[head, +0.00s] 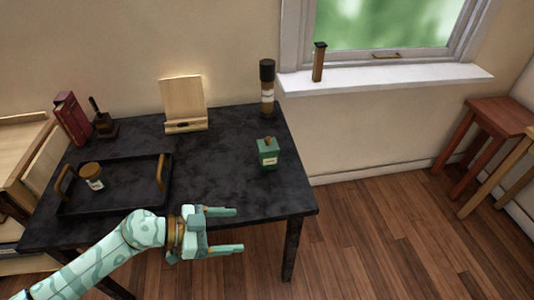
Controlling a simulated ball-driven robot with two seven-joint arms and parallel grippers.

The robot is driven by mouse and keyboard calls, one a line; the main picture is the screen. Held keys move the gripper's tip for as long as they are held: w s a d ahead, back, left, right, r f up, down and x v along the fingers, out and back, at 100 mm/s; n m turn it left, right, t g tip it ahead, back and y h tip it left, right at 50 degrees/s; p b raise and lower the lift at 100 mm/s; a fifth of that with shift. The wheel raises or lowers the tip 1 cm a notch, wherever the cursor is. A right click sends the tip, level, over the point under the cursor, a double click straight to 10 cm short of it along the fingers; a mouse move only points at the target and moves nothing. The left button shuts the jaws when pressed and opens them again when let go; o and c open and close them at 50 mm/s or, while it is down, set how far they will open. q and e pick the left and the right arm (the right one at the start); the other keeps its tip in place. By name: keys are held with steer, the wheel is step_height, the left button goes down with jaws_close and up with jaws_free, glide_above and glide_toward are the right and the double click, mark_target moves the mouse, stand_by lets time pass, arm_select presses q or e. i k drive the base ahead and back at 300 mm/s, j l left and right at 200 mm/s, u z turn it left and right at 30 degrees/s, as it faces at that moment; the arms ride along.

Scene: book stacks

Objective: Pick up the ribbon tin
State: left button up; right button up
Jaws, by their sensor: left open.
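I cannot tell for sure which item is the ribbon tin. A green, box-like container with a pale label and brown top (268,153) stands upright near the right edge of the dark table (215,160). A small round jar with a brown lid and white label (94,180) stands in the black tray (122,196) at the left. My left gripper (238,230) is open and empty near the table's front edge. Its fingers point right, in front of the green container and apart from it. My right gripper is not in view.
A dark-capped cylinder (267,89) stands at the back right corner, a wooden stand (184,103) at the back. Red books (72,119) and a dark stamp-like item (103,124) are back left. The table's middle is clear. Stools (492,119) stand far right.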

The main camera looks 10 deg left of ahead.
mark_target(267, 162)
steer(key=i+j, duration=0.2)
steer(key=i, duration=0.25)
steer(key=i+j, duration=0.25)
steer(key=i, duration=0.15)
